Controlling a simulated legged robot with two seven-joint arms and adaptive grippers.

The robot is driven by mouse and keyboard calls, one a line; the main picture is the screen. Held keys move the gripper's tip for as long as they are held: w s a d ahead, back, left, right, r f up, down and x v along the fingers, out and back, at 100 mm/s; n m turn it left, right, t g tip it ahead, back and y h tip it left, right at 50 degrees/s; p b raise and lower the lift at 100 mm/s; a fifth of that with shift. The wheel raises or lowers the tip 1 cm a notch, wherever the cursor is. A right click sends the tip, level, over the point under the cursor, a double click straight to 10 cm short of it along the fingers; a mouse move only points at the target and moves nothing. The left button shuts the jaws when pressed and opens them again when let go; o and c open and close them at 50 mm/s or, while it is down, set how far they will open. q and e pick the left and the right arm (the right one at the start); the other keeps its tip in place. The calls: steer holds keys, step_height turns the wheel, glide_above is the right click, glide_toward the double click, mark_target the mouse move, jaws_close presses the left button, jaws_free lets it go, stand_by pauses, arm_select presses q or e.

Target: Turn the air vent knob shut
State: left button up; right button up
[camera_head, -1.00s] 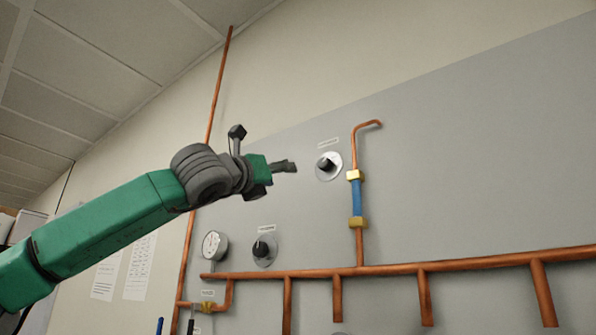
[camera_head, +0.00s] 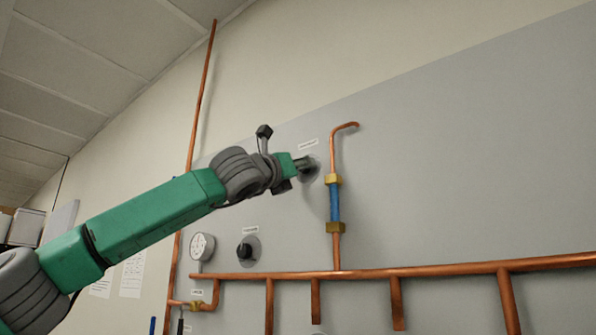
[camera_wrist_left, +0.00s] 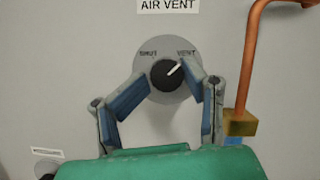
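The air vent knob (camera_wrist_left: 165,74) is black with a white pointer line, on a round grey dial plate (camera_wrist_left: 168,98) under an "AIR VENT" label. Its pointer is turned up and right, toward the word "VENT"; a word at the dial's left is too blurred to read surely. My left gripper (camera_wrist_left: 173,82) is open, with one finger on each side of the knob; I cannot tell whether they touch it. In the head view my left gripper (camera_head: 305,163) is at the upper dial and hides the knob. My right gripper is in neither view.
A copper pipe with a blue section (camera_head: 334,203) rises just right of the dial. Below are a second black knob (camera_head: 245,251), a round gauge (camera_head: 202,246) and a long horizontal copper pipe (camera_head: 400,270). The grey panel (camera_head: 450,170) is bare at right.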

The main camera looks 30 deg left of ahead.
arm_select(q)
steer(key=shift+s+d+r, duration=0.2)
steer(key=shift+d+r, duration=0.05)
steer(key=shift+d, duration=0.35)
steer(key=shift+c, duration=0.7)
steer(key=shift+w+a+f, duration=0.15)
steer(key=shift+a, duration=0.55)
jaws_close()
steer(key=shift+d+r+n+g+y+b, duration=0.15)
steer(key=shift+n+g+y+b, duration=0.7)
steer(key=shift+n, duration=2.7)
steer(key=shift+d+n+g+y+b, duration=0.2)
steer(key=shift+n+g+y+b, duration=0.7)
steer(key=shift+n, duration=2.6)
steer(key=shift+d+r+n+g+y+b, duration=0.3)
steer(key=shift+n+g+y, duration=0.9)
steer(key=shift+n, duration=2.35)
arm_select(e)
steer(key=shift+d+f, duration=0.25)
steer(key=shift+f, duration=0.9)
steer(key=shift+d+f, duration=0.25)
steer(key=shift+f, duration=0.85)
arm_select(q)
steer(key=shift+a+f, duration=0.1)
steer(key=shift+f, duration=0.25)
